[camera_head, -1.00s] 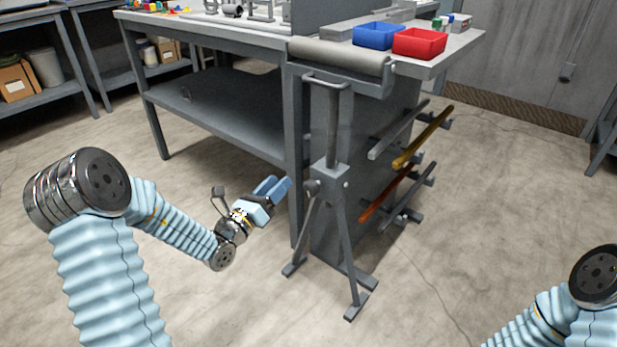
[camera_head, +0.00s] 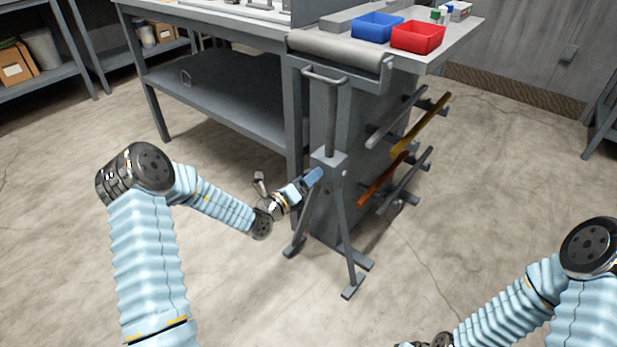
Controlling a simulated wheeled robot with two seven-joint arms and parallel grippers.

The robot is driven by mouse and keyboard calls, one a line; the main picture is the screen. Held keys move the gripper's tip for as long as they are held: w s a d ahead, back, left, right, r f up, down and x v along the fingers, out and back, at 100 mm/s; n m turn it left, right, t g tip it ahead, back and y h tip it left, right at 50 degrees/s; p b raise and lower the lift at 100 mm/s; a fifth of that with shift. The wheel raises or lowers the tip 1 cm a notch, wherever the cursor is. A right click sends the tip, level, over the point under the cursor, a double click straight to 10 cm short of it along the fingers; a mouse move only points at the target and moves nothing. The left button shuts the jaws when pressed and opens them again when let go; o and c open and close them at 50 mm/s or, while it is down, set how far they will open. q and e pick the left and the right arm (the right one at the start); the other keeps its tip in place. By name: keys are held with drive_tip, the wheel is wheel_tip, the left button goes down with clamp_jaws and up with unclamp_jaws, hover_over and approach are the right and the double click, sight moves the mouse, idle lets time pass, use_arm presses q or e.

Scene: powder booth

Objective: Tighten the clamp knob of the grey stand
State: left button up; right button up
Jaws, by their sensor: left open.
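The grey stand (camera_head: 331,115) stands upright on splayed legs beside the workbench, with a grey roller (camera_head: 335,52) across its top. Its square clamp collar (camera_head: 330,160) sits where the post meets the legs. The clamp knob, on the collar's left side, is mostly hidden behind my left gripper's fingers. My left gripper (camera_head: 312,180) is open, pointing up and right, with its fingertips at the knob. I cannot tell whether the fingers touch the knob or surround it. My right arm shows at the lower right; its gripper is outside the picture.
The workbench (camera_head: 220,85) stands behind and left of the stand. A blue bin (camera_head: 377,27) and a red bin (camera_head: 417,37) are on its top. Several bars, including a yellow one (camera_head: 420,125), stick out on a rack right of the stand. The floor in front is clear.

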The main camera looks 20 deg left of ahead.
use_arm(q)
drive_tip(key=shift+w+d, duration=0.2)
drive_tip(key=shift+w, duration=0.2)
drive_tip(key=c, duration=1)
